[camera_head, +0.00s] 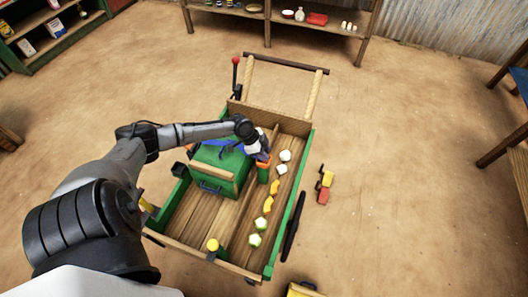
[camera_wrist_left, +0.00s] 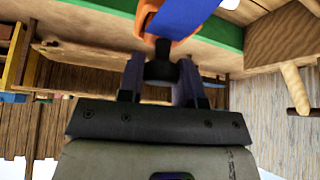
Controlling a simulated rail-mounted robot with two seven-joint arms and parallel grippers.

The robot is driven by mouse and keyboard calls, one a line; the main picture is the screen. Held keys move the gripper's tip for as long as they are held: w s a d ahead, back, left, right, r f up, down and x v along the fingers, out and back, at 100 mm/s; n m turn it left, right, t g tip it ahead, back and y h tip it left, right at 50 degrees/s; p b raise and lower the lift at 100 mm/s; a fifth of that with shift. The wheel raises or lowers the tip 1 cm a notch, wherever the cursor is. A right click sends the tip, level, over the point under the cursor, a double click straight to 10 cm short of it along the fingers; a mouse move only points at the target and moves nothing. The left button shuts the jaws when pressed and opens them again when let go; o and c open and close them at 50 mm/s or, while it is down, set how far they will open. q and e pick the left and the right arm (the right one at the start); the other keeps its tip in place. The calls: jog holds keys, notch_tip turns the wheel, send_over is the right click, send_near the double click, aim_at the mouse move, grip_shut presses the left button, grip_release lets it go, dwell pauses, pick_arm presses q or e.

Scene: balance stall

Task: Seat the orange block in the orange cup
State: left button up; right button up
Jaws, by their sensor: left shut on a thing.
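My left gripper (camera_head: 258,150) reaches over the cart beside the blue beam (camera_head: 228,143) on the green box. In the left wrist view its fingers (camera_wrist_left: 162,85) are shut on a dark knob (camera_wrist_left: 160,62). An orange piece (camera_wrist_left: 148,12) is right beyond the knob, with the blue strip crossing it; I cannot tell whether it is the block or the cup. In the head view orange shows just below the gripper (camera_head: 263,161), partly hidden by it. My right gripper is not in view.
The green box (camera_head: 213,160) stands in the wooden cart (camera_head: 222,208). White, orange (camera_head: 267,204) and green-white pieces (camera_head: 255,239) line its right side. A yellow knob (camera_head: 212,244) is near the front edge. A toy (camera_head: 325,186) lies on the floor at right.

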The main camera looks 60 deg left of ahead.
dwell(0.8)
pick_arm(q)
jog(key=o, duration=1)
jog(key=shift+s+a+r, duration=0.1)
jog(key=shift+r, duration=0.1)
jog(key=p+v, duration=0.4)
jog(key=v, duration=0.9)
jog(key=shift+r, duration=0.2)
jog(key=shift+a, duration=0.1)
